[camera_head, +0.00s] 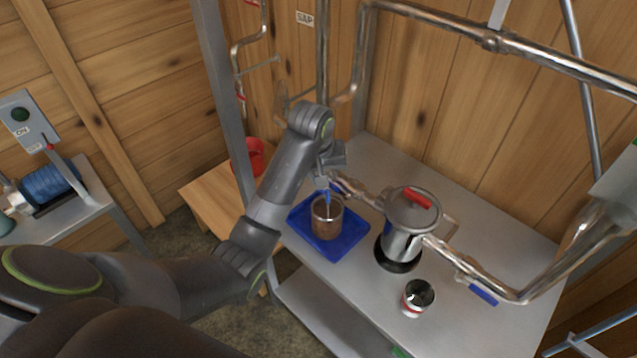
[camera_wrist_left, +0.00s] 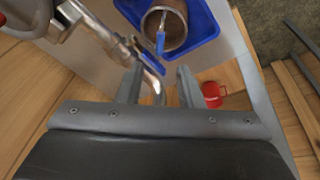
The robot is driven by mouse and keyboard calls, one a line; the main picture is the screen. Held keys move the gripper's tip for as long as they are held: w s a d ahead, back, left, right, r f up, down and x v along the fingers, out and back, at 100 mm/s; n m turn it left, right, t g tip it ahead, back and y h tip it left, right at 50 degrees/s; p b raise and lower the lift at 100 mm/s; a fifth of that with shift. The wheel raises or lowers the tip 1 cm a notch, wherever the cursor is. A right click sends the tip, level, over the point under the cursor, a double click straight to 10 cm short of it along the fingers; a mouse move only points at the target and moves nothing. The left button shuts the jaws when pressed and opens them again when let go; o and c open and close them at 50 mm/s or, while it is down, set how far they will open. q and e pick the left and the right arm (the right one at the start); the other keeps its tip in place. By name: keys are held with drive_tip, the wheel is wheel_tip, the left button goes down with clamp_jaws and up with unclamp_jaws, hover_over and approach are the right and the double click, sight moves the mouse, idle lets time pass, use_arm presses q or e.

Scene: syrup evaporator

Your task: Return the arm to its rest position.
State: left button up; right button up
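My left arm reaches over the table from the left in the head view, with its gripper (camera_head: 335,160) above and behind the copper-coloured cup (camera_head: 325,218). In the left wrist view the two fingers of this gripper (camera_wrist_left: 160,75) stand apart with nothing held between them. A pipe end with a blue handle shows beyond the fingers. The cup stands on a blue tray (camera_head: 346,245), and a thin blue object (camera_head: 327,196) stands at its mouth. Both the cup (camera_wrist_left: 174,30) and the tray (camera_wrist_left: 203,24) also show in the left wrist view. My right gripper is not in view.
A metal pot with a red handle (camera_head: 416,197) and a can (camera_head: 416,297) stand right of the tray on the metal table (camera_head: 470,215). Pipes run around the pot and up the wall. A red mug (camera_head: 248,158) sits behind the upright post (camera_head: 222,80).

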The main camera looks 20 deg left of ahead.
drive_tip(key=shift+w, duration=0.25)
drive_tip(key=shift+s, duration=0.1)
